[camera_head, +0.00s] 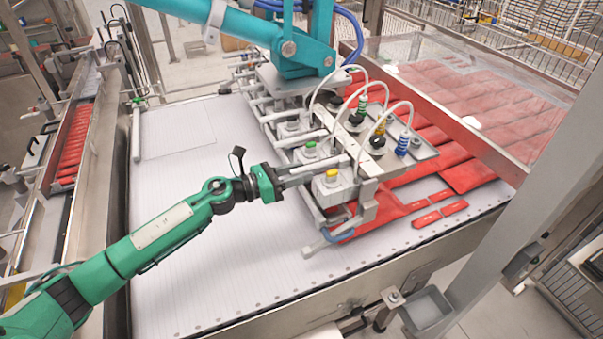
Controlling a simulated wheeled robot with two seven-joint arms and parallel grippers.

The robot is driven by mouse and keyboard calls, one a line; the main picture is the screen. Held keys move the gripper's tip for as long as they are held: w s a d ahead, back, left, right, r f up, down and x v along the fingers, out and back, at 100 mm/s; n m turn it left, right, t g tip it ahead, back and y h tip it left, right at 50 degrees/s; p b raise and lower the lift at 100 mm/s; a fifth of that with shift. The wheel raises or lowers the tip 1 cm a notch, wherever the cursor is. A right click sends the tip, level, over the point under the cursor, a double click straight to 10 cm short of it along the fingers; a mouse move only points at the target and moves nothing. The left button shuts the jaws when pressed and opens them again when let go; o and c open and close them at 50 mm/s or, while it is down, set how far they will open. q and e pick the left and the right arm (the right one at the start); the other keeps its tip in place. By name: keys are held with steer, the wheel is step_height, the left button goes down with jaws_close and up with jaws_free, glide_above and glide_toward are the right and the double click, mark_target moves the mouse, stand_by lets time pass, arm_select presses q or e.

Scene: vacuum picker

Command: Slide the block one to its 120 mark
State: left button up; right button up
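The vacuum picker's frame (375,204) hangs over the white conveyor and carries several grey sliding blocks. The nearest block (333,189) has a yellow top. Behind it is a block with a green top (309,154), and another grey block (289,129) sits farther back. No number or scale mark is readable, so I cannot tell which is block one or where the 120 mark lies. My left gripper (318,173) reaches in from the left, with its fingers pointing right at the yellow-topped block. The fingers blend with the grey parts, so contact and opening are unclear. My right gripper is not in view.
White hoses and suction fittings (378,142) rise just right of the blocks. A teal arm (300,48) holds the picker from above. Red packs (465,175) lie to the right. The white conveyor (235,265) is bare in front and left. A metal post (515,205) stands at right.

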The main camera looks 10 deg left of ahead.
arm_select(q)
steer(key=b+v, duration=0.6)
steer(key=v, duration=0.6)
steer(key=shift+s, duration=0.35)
